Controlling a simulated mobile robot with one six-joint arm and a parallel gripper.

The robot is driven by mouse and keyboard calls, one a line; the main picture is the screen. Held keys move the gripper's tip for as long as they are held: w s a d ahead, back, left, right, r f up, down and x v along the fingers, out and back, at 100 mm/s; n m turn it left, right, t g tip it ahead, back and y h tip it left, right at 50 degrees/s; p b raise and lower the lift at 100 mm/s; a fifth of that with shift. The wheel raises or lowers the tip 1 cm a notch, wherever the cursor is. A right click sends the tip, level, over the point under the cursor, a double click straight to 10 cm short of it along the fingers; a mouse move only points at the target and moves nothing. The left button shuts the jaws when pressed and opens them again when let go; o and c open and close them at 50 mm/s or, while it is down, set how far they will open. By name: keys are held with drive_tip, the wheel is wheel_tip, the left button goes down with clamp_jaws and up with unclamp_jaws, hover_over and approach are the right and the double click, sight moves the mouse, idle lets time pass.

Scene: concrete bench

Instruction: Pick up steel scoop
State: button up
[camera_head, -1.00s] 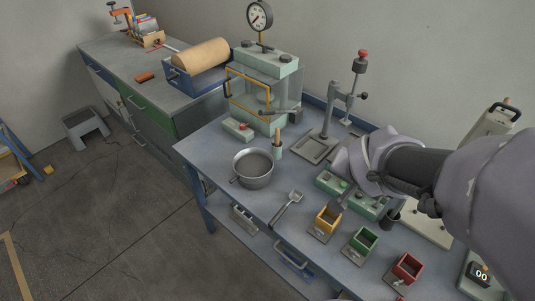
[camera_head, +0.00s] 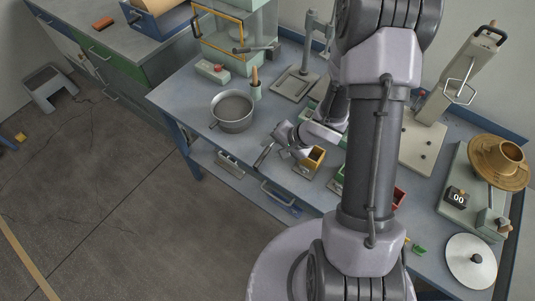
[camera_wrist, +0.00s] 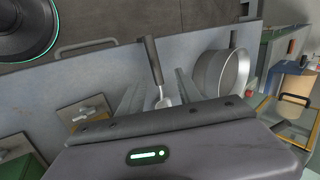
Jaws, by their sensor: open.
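The steel scoop lies on the blue-grey bench near its front edge. In the head view only its dark handle (camera_head: 263,157) shows clearly; my gripper covers the rest. In the wrist view the scoop (camera_wrist: 153,62) lies with its dark handle toward the bench edge and its steel end toward my gripper. My gripper (camera_head: 280,140) is low over the scoop. In the wrist view my gripper (camera_wrist: 158,88) is open, with one finger on each side of the scoop, apart from it. The lower part of the scoop's head is hidden by the gripper body.
A steel pan (camera_head: 232,111) stands to the left of my gripper, also in the wrist view (camera_wrist: 221,73). The bench front edge is close.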

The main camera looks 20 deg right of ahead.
sight(266, 153)
drive_tip(key=b+x, duration=0.2)
drive_tip(key=x, duration=0.1)
drive_tip(key=s+b+x, duration=0.1)
drive_tip(key=b+x, duration=0.1)
drive_tip(key=shift+d+f, duration=0.2)
drive_tip(key=shift+f, duration=0.1)
drive_tip(key=shift+w+a+f, duration=0.1)
drive_tip(key=shift+w, duration=0.15)
drive_tip(key=shift+r, duration=0.2)
clamp_jaws()
drive_tip(key=shift+r+p, duration=0.15)
drive_tip(key=shift+p, duration=0.2)
